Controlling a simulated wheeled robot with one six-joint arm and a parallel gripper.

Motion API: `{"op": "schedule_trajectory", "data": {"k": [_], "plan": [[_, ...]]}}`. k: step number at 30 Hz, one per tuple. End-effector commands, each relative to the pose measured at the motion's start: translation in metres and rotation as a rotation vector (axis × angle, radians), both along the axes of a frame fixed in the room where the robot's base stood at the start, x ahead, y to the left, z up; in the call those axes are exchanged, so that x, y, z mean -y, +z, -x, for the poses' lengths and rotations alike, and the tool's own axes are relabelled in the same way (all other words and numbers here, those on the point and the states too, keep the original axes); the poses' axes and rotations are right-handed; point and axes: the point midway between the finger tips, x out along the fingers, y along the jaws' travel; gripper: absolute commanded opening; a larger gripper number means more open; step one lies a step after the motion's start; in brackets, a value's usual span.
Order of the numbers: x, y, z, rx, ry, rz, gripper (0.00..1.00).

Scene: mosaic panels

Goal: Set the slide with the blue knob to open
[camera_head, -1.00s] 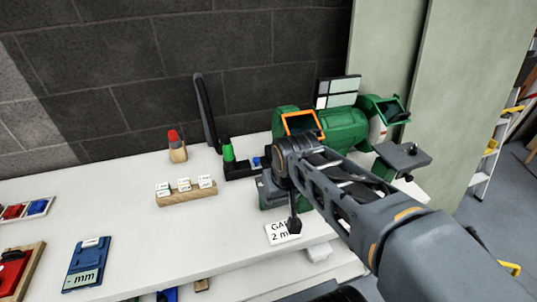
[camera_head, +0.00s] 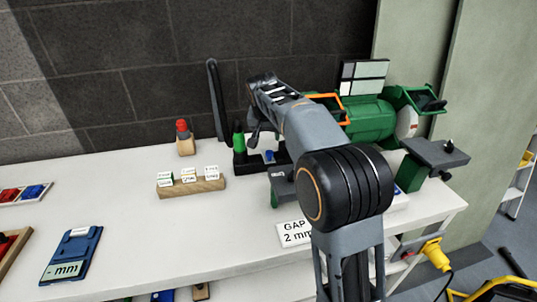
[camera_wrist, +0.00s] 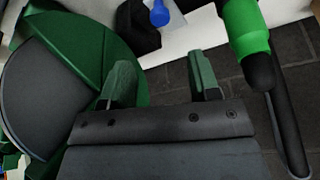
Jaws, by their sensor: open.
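The blue knob (camera_head: 270,155) shows small at the back of the bench, beside a dark base (camera_head: 242,168) with a green-handled black lever (camera_head: 238,143). It also shows in the wrist view (camera_wrist: 160,14), at the top edge, next to a black block. I cannot tell the slide's position; most of its track is hidden. My gripper is open and empty in the wrist view (camera_wrist: 163,77), its two fingers apart, with the blue knob beyond them and not touching. In the head view my arm's end is above and near the lever and knob.
A green grinder (camera_head: 370,118) stands right of my arm, with a grey rest plate in front. A tall dark lever (camera_head: 217,100) rises at the back. A red-tipped block (camera_head: 184,138), a wooden label holder (camera_head: 190,186) and a GAP 2 mm card (camera_head: 294,233) are on the bench.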

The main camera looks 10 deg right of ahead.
Motion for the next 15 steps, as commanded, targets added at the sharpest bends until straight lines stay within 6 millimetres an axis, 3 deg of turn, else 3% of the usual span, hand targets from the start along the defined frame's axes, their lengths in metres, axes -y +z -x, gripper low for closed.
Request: {"op": "schedule_trajectory", "data": {"k": [6,15], "plan": [[0.006,-0.043,-0.015,-0.003,0.001,0.000,0.56],[0.013,-0.083,-0.031,-0.001,0.002,0.000,0.56]]}}
